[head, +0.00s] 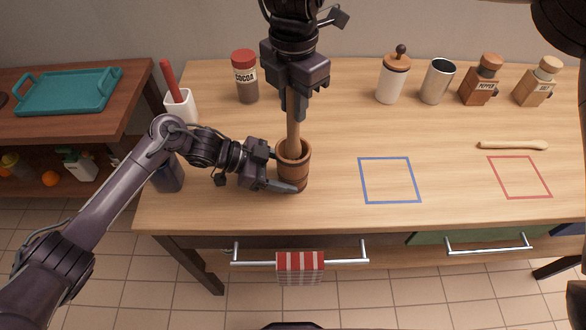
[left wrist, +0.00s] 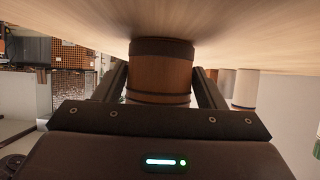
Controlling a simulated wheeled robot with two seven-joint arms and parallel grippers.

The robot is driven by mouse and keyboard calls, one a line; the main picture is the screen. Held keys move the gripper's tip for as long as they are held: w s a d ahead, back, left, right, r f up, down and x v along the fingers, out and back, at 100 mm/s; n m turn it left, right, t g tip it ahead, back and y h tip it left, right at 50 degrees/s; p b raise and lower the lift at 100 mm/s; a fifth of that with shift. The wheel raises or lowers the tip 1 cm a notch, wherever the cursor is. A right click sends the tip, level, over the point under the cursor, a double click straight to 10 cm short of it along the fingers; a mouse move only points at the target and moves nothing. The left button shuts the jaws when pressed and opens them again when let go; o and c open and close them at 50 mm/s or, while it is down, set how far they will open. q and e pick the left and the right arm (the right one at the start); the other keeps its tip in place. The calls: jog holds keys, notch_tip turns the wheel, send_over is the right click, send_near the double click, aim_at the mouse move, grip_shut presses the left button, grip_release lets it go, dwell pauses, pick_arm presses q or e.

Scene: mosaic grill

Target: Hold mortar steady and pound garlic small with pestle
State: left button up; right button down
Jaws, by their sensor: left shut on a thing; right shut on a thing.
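The mortar (head: 294,177) is a brown wooden cup with dark bands, standing upright on the wooden counter. My left gripper (head: 284,168) is shut on the mortar from the left side. In the left wrist view the mortar (left wrist: 160,72) sits between my left gripper's fingers (left wrist: 161,88). The pestle (head: 293,130) is a wooden rod, upright, with its lower end inside the mortar. My right gripper (head: 294,105) is above the mortar, pointing down, shut on the pestle's upper part. The garlic is not visible; the inside of the mortar is mostly hidden.
On the counter (head: 340,130) are a cocoa jar (head: 246,78), a white holder (head: 180,106), a lidded canister (head: 393,78), a metal cup (head: 437,82), pepper (head: 481,82) and salt (head: 538,84) mills, and a wooden stick (head: 512,145). Blue (head: 390,202) and red (head: 520,197) outlined squares are empty.

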jog(key=shift+r, duration=0.1)
dwell(0.5)
jog(key=shift+r, duration=2.45)
pick_arm(q)
jog(key=o, duration=1.2)
jog(key=shift+o, duration=0.2)
jog(key=v, duration=0.7)
jog(key=shift+a+r, duration=0.1)
jog(key=shift+a, duration=0.15)
